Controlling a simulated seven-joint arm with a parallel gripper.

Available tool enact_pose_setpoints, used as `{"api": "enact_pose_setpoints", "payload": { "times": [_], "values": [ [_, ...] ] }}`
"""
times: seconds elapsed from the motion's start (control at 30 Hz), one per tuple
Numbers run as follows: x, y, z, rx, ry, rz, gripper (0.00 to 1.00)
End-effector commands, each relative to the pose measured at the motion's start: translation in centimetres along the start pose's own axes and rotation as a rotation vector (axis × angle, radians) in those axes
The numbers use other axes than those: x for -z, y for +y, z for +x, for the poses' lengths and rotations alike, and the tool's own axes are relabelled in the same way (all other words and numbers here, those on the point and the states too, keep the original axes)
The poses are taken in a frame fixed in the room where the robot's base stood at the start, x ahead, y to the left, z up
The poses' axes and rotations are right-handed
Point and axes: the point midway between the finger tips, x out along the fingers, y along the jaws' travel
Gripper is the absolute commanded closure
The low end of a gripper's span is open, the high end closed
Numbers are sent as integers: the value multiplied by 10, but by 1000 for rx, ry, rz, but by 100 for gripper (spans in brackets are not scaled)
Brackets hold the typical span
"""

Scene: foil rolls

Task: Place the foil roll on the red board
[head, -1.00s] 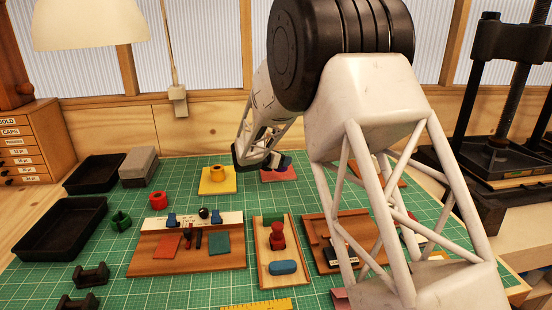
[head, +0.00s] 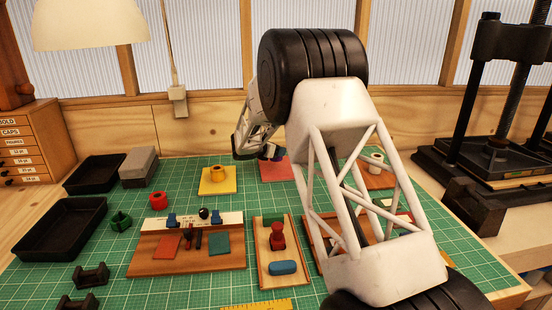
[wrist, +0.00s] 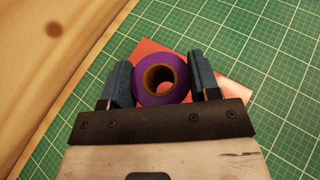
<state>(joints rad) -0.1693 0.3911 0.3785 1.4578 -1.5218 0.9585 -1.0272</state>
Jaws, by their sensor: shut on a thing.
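In the wrist view, a purple foil roll (wrist: 160,99) with a brown core stands between the blue-grey fingers of my gripper (wrist: 161,80). The gripper is shut on its sides. The red board (wrist: 149,46) shows beneath and around the roll; I cannot tell whether the roll touches it. In the head view, the red board (head: 277,172) lies at the back of the green mat, and my gripper (head: 268,154) is at its back left part.
A yellow roll (head: 218,172) sits on a yellow board (head: 206,187) left of the red board. A white roll (head: 376,158) stands at the right. Red (head: 157,200) and green (head: 121,221) rolls are on the left. Wooden trays (head: 184,262) fill the front. The wooden wall is close behind.

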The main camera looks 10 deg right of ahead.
Motion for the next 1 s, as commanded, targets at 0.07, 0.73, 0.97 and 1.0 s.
{"api": "enact_pose_setpoints", "payload": {
  "times": [0.07, 0.73, 0.97, 1.0],
  "values": [
    [0, 0, 0, 0, 0, 0, 70],
    [32, 0, 13, 0, 0, -1, 70],
    [33, 0, 14, 0, 0, 0, 70],
    [33, 0, 14, 0, 0, 0, 70]
  ]
}}
